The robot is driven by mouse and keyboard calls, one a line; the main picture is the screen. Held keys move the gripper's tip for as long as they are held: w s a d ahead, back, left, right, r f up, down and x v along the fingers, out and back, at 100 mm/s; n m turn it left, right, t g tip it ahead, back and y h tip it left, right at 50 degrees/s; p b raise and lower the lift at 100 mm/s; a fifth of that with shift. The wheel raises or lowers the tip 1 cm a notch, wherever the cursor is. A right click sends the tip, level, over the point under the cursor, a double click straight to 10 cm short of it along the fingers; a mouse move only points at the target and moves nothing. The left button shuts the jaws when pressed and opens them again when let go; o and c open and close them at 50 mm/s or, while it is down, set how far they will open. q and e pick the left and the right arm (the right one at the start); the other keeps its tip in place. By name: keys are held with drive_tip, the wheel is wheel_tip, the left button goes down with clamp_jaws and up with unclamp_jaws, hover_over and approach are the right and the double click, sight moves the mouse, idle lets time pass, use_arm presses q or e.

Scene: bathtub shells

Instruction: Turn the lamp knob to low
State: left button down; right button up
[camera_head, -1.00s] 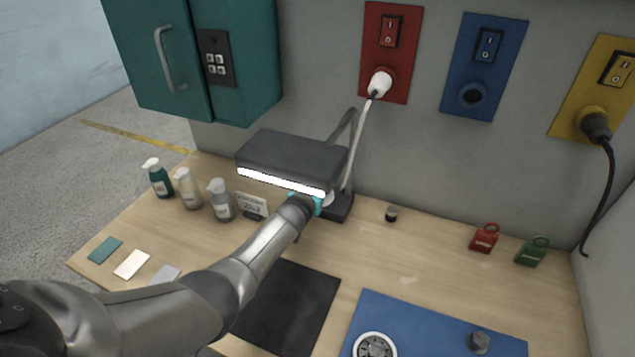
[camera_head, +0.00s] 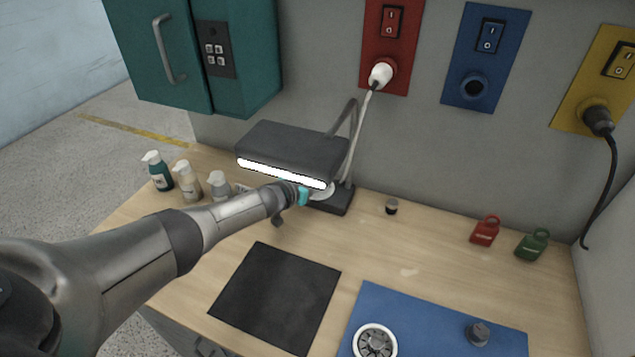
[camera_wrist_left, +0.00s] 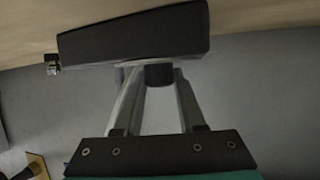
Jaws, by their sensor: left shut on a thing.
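The desk lamp has a dark grey head (camera_head: 290,147) with a lit white strip along its front edge. Its dark base (camera_head: 338,203) stands on the bench below, with a pale round disc partly visible on the front. My left gripper (camera_head: 314,193) reaches the base from the left, with teal showing at its wrist. In the left wrist view, the two fingers (camera_wrist_left: 159,76) are shut on the dark knob (camera_wrist_left: 159,75) at the front of the lamp base (camera_wrist_left: 130,38). The knob's mark and setting cannot be read. My right gripper is in neither view.
Several pump bottles (camera_head: 188,181) stand left, beside my arm. A black mat (camera_head: 277,297) and a blue mat (camera_head: 425,325) lie in front. A teal cabinet (camera_head: 240,60) hangs above.

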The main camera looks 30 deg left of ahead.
use_arm(q)
drive_tip(key=shift+r, duration=0.15)
idle(0.4)
drive_tip(key=c, duration=0.5)
unclamp_jaws()
drive_tip(key=shift+s+a+r+p, duration=0.1)
drive_tip(key=shift+s+p, duration=0.35)
drive_tip(key=p+v, duration=0.6)
drive_tip(key=v, duration=0.8)
drive_tip(key=shift+r, duration=0.15)
drive_tip(key=shift+a, duration=0.1)
